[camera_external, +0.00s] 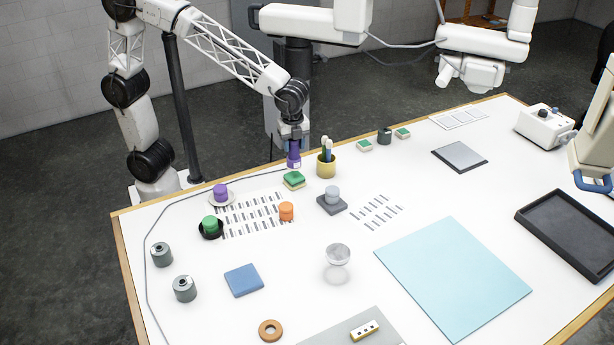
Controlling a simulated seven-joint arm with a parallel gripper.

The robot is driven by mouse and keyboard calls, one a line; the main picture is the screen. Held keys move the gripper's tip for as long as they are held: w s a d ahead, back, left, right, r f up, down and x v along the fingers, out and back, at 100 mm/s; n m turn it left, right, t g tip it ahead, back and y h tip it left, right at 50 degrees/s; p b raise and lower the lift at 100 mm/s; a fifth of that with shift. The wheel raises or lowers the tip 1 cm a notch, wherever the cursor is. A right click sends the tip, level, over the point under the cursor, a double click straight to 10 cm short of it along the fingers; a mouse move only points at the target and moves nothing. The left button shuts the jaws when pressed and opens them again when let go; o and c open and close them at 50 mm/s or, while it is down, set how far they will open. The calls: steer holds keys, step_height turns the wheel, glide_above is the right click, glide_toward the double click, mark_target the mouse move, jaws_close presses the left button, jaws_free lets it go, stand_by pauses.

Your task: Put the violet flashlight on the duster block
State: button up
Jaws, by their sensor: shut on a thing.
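My gripper (293,163) is at the far edge of the table, pointing down. It is shut on the violet flashlight (294,152), which is upright and partly hidden by the fingers. A green-topped block (293,181), which looks like the duster block, lies on the table just below the gripper. The flashlight appears above this block; I cannot tell whether they touch.
A yellow cup with pens (326,168) stands close to the right of the gripper. A violet cylinder on a saucer (221,192) is to the left. A grey block with a cylinder (332,203) is in front. Two smaller green-and-white blocks (364,145) (402,133) lie further right.

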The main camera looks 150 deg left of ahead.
mark_target(294, 153)
steer(key=shift+f, duration=1.8)
steer(key=o, duration=1)
steer(key=shift+f, duration=0.1)
step_height(294, 153, up, 12)
steer(key=shift+r, duration=0.15)
steer(key=shift+d, duration=0.15)
